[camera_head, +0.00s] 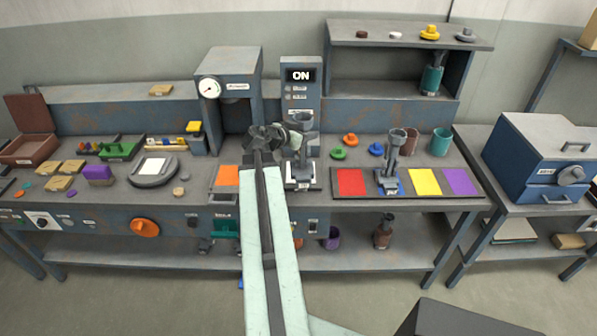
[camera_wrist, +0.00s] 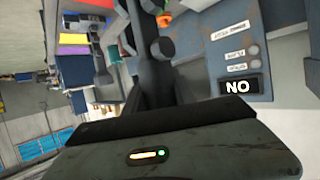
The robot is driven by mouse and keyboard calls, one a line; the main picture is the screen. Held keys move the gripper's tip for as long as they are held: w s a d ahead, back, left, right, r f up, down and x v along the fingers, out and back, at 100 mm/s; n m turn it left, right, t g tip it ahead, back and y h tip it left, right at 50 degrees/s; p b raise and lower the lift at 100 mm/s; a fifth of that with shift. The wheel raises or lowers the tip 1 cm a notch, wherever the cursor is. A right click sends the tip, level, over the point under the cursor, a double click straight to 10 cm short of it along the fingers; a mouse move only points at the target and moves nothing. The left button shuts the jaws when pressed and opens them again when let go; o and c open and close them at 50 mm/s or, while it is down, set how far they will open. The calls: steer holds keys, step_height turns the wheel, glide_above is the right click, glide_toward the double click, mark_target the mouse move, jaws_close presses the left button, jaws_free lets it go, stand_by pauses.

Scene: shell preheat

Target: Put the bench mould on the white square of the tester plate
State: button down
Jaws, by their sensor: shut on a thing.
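The fingertips are partly hidden by the arm. In the wrist view a dark grey piece (camera_wrist: 154,75) stands between me and the tester panel (camera_wrist: 235,55). A similar grey mould (camera_head: 388,165) stands on the blue square of the colour strip.
The colour strip has red (camera_head: 351,182), yellow (camera_head: 425,181) and purple (camera_head: 460,181) squares. A grey press (camera_head: 231,80) with a gauge stands left of the tester. A blue oven (camera_head: 545,150) is at far right.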

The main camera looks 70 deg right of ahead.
steer(key=shift+s+d, duration=0.1)
steer(key=shift+s, duration=0.05)
steer(key=s+d+f+g+b, duration=0.1)
steer(key=s+d+f+b, duration=0.1)
steer(key=s+f+b, duration=0.45)
steer(key=w+d, duration=0.9)
steer(key=w, duration=0.2)
steer(key=shift+r+m, duration=0.35)
steer(key=shift+m, duration=0.05)
steer(key=shift+w, duration=0.15)
steer(key=f+b, duration=0.3)
steer(key=shift+w+d+f, duration=0.15)
steer(key=shift+w+f, duration=0.1)
steer(key=shift+f, duration=0.1)
